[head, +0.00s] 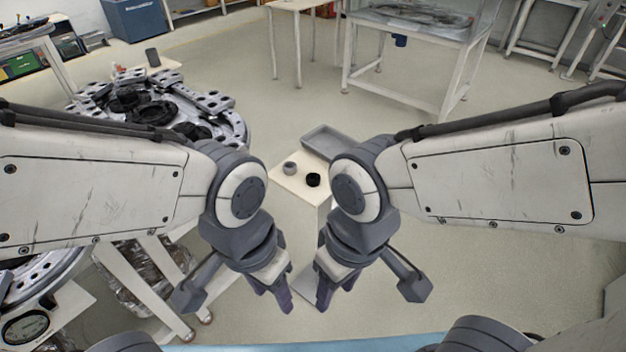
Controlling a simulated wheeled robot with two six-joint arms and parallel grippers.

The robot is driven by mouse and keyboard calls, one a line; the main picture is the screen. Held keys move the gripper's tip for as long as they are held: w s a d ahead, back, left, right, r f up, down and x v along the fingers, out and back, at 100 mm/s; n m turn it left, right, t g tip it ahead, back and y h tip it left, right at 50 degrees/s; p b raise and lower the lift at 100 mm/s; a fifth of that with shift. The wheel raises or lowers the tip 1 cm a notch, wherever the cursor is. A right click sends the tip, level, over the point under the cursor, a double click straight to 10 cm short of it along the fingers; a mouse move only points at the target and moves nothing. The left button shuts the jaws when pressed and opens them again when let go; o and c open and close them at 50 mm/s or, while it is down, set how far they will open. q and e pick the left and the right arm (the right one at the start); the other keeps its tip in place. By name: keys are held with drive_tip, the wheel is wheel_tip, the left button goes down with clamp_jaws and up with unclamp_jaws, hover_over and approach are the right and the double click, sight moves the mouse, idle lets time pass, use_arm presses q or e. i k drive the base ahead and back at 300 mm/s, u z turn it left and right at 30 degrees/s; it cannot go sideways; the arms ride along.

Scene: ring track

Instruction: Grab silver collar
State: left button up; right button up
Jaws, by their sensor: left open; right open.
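A small silver-grey collar (290,168) sits on a narrow pale stand (286,184) in the middle of the head view. A black collar (313,180) sits to its right on the same stand. My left gripper (279,296) hangs below and in front of the stand in the picture, open and empty, pointing down. My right gripper (323,299) hangs just to the right of it, also open and empty. Both are apart from the collars. My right arm's wrist covers part of the stand's right side.
A grey tray (326,142) lies at the back of the stand. A large ring-shaped assembly with dark parts (215,108) is at the left. A white-legged table (445,93) with a glass case stands behind. The floor around the stand is mostly clear.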

sight(290, 167)
drive_tip(key=k, duration=0.6)
drive_tip(key=z, duration=0.5)
drive_tip(key=i, duration=1.4)
drive_tip(key=u, duration=0.35)
